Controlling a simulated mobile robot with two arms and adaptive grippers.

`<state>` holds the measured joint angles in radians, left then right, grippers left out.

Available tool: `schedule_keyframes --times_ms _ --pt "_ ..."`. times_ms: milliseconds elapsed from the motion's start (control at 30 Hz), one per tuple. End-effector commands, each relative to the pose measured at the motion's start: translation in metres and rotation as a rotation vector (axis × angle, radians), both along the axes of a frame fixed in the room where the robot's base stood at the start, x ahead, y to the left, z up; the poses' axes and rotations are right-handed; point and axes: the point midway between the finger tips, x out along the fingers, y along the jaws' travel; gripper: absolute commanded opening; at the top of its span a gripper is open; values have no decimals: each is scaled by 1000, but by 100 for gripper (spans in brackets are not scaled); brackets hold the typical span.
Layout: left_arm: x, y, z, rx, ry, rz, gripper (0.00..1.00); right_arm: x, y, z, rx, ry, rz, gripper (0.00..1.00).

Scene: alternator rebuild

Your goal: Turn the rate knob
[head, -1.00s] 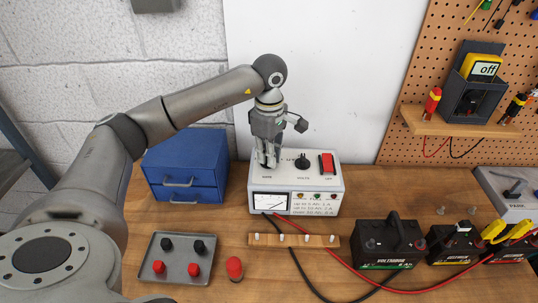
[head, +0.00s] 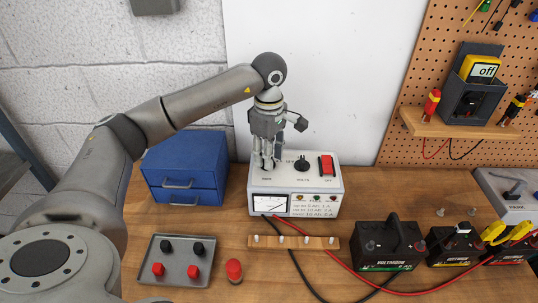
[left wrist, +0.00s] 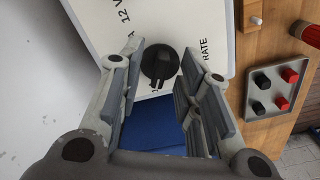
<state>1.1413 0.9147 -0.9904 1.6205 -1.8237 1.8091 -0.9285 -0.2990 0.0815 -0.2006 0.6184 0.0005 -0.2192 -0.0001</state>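The rate knob (left wrist: 160,65) is a round black knob on the white top of the charger (left wrist: 205,22), with the word RATE printed beside it. In the head view the charger (head: 325,203) stands on the bench, and my gripper hides most of the knob. My left gripper (head: 266,164) points down over the left part of the charger's top. In the left wrist view its fingers (left wrist: 169,62) are spread, with the knob between their tips. I see gaps beside the knob; contact cannot be told. My right gripper is not in view.
A volts knob (head: 302,164) and a red switch (head: 326,165) sit right of my gripper on the charger. A blue drawer box (head: 187,165) stands to the left. A grey tray (head: 177,278) with terminal caps and a wooden strip (head: 293,242) lie in front; batteries (head: 390,245) stand right.

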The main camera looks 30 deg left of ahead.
Motion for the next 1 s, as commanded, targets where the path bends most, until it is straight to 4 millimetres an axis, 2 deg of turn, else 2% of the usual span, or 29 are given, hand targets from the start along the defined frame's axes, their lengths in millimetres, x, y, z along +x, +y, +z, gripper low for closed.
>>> schedule_keyframes --times_ms 433,700,1000 --pt "1 -1 93 -3 -6 -1 32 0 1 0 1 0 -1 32" --pt "1 0 112 -1 -3 1 32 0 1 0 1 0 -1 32" --pt "0 0 113 -1 -2 0 32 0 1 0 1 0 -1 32"
